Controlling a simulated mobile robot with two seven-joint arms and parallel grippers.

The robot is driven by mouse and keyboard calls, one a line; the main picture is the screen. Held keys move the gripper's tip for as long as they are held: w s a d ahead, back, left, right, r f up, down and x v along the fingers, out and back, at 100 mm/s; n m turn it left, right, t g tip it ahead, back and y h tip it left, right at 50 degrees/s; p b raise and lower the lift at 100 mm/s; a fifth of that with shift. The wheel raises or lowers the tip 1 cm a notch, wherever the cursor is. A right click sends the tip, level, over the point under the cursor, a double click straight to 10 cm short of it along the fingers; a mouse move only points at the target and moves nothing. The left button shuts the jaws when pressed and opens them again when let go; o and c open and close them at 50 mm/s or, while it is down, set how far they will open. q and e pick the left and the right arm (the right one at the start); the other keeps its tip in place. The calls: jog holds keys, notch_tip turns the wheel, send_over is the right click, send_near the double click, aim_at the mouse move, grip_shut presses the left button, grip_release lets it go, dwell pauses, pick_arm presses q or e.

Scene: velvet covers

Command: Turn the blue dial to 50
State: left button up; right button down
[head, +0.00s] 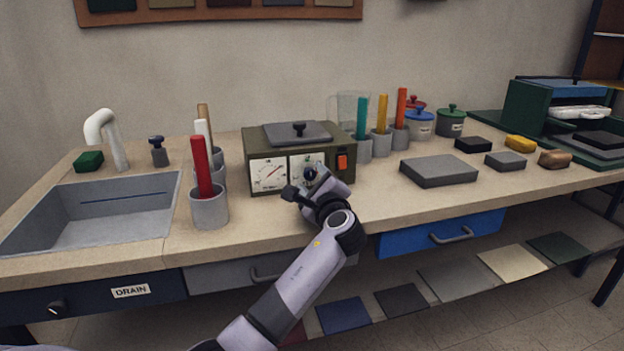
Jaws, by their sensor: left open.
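An olive box (259,150) with a grey lid stands on the bench behind the middle. Its front has two white dial faces. The left face (268,174) has a red pointer. The right face (296,163) is largely hidden by my left gripper (302,184), which is open in front of it. A small dark-blue knob (310,173) shows at the right face, right by the gripper. I cannot tell whether the fingers touch it, and its reading is hidden. My right gripper is not in view.
An orange switch (342,162) sits right of the dials. A grey cup (209,208) with a red stick stands left of the box, near the sink (100,215). Cups with coloured sticks and a grey slab (438,171) are to the right. The bench front between is clear.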

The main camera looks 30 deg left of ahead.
pick_arm(q)
jog(key=v, duration=0.6)
dwell(0.5)
